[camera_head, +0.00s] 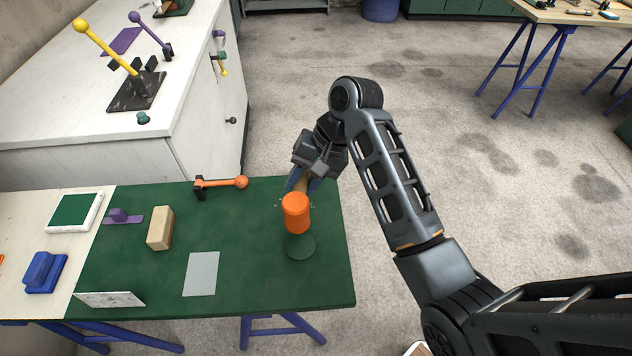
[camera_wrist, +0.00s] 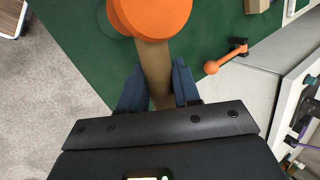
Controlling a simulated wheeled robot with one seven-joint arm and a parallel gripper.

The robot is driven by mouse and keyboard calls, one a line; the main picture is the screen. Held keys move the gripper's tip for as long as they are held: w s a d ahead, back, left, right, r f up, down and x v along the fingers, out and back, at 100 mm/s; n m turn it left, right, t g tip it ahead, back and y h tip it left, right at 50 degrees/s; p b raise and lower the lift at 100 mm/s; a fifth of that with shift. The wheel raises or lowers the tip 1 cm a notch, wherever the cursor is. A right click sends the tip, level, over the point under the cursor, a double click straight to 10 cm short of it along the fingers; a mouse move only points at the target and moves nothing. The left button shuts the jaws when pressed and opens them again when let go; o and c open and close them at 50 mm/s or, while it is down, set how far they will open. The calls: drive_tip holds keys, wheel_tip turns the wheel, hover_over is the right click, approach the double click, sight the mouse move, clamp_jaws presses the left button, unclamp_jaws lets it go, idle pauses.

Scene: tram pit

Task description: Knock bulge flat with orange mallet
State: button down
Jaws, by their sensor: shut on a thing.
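My gripper (camera_head: 303,184) is shut on the tan handle (camera_wrist: 157,75) of the orange mallet (camera_head: 295,212), at the right end of the green bench top. The mallet's orange head also shows in the wrist view (camera_wrist: 150,14), beyond the fingertips (camera_wrist: 158,88). In the head view the head appears just above a round dark green piece (camera_head: 300,248) on the bench. I cannot tell whether they touch, or whether this piece is the bulge. A flat grey sheet (camera_head: 201,273) lies left of it. No raised bulge shows clearly on the sheet.
An orange-knobbed lever (camera_head: 222,183) is at the bench's back edge. A tan block (camera_head: 160,228), a purple piece (camera_head: 122,217) and a white card (camera_head: 110,299) are farther left. A white cabinet (camera_head: 120,125) with yellow and purple levers stands behind. Floor is open to the right.

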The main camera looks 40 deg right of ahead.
drive_tip(key=shift+d, duration=0.1)
drive_tip(key=shift+f+b, duration=1.15)
drive_tip(key=shift+f, duration=1.65)
drive_tip(key=shift+r+p, duration=0.25)
drive_tip(key=shift+p, duration=0.25)
drive_tip(key=shift+f, duration=0.1)
wheel_tip(320, 180, down, 4)
drive_tip(key=shift+r+b, duration=0.1)
drive_tip(key=shift+b, duration=0.55)
drive_tip(key=shift+r+p, duration=1.15)
drive_tip(key=shift+p, duration=0.25)
drive_tip(key=shift+f, duration=0.1)
